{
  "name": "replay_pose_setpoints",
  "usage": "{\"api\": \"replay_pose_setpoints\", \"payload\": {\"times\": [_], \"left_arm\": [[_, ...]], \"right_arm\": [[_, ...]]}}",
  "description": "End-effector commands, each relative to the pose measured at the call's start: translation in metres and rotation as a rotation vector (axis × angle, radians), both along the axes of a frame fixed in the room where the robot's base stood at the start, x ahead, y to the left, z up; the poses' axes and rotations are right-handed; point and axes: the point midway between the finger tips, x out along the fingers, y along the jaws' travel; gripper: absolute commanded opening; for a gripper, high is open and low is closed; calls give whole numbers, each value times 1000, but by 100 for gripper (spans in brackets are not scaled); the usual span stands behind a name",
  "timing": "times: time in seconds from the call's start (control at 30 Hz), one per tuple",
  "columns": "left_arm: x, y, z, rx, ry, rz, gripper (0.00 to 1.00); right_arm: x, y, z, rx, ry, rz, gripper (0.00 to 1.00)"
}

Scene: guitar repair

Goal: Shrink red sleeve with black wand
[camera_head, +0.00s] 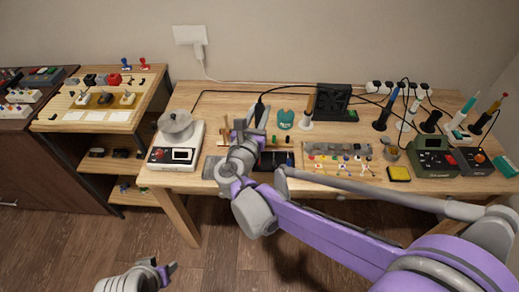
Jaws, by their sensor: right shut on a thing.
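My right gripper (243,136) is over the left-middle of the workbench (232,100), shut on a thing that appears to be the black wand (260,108). The wand stands up at the gripper's right side, with a thin dark cable near its top. The gripper and forearm hide the grip itself and part of the bench behind. I cannot pick out the red sleeve for certain; small coloured parts and wires lie on a light board (340,155) right of the gripper. My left gripper (164,268) is low at the front left, over the floor, empty, its fingers apart.
A grey-topped device with a screen (175,143) stands at the bench's left end. A black fan unit (333,101), several upright tools, a power strip (397,88) and a green box (434,156) crowd the right. A yellow pad (399,173) lies near the front edge. Shelves stand left.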

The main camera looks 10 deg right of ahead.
Motion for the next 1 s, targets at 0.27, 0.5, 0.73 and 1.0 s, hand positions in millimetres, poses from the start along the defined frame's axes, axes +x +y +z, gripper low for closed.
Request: {"api": "replay_pose_setpoints", "payload": {"times": [0.27,0.5,0.73,1.0], "left_arm": [[7,0,41,0,-14,0,50],[13,0,67,0,-27,0,50],[13,0,66,0,-26,0,50],[13,0,66,0,-26,0,50]], "right_arm": [[1,0,50,-1,-3,1,0],[1,0,82,0,-2,1,0],[0,0,81,0,0,0,0],[0,0,81,0,-1,0,0]]}}
